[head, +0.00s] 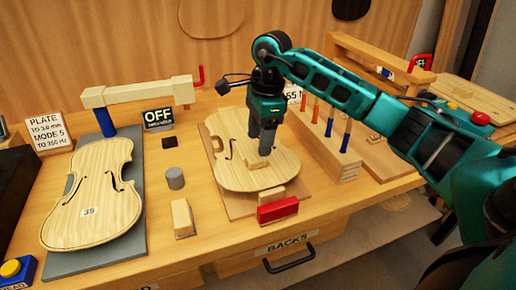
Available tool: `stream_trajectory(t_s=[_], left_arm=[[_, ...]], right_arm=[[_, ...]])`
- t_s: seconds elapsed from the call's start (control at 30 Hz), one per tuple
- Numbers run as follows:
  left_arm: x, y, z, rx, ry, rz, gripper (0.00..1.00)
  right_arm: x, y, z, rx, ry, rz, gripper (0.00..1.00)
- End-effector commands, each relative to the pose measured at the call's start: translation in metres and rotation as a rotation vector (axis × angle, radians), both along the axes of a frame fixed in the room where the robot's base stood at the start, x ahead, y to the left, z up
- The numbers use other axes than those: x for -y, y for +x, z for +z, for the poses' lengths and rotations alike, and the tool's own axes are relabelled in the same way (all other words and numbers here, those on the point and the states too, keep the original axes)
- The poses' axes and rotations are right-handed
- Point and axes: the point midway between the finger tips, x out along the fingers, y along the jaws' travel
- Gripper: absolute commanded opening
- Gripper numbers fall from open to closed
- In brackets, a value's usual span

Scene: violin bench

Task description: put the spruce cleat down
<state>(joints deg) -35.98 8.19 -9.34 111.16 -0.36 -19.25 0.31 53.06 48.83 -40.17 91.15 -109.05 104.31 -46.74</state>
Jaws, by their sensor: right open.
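My right gripper (265,152) points down just above the right violin plate (233,168). It is open. A small pale wood piece (264,166) lies on that plate right below the fingertips and looks like the spruce cleat. I cannot tell whether the fingers touch it. The plate lies on a brown board near the middle of the bench. My left gripper is not in view.
A red block (278,210) with a pale wood piece stands at the plate's front edge. A pale block (183,218) and grey cylinder (175,178) stand left of it. Another violin plate (93,195) lies on a grey board; a tool rack (322,135) stands right.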

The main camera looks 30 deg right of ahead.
Motion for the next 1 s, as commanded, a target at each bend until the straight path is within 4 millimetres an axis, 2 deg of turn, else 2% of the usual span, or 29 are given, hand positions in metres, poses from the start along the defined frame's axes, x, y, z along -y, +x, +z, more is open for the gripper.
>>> stream_trajectory(t_s=[0.03, 0.2, 0.4, 1.0], left_arm=[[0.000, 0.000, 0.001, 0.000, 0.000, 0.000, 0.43], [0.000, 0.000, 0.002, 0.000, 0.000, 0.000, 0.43], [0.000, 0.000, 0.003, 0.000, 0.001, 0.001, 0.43], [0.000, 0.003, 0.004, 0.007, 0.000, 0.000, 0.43]], right_arm=[[0.002, 0.000, 0.014, 0.005, -0.001, -0.001, 0.62], [0.006, -0.001, 0.048, 0.002, -0.001, 0.001, 0.62], [0.008, -0.002, 0.071, 0.000, 0.000, 0.000, 0.62], [0.009, -0.003, 0.076, -0.002, 0.000, 0.000, 0.62]])
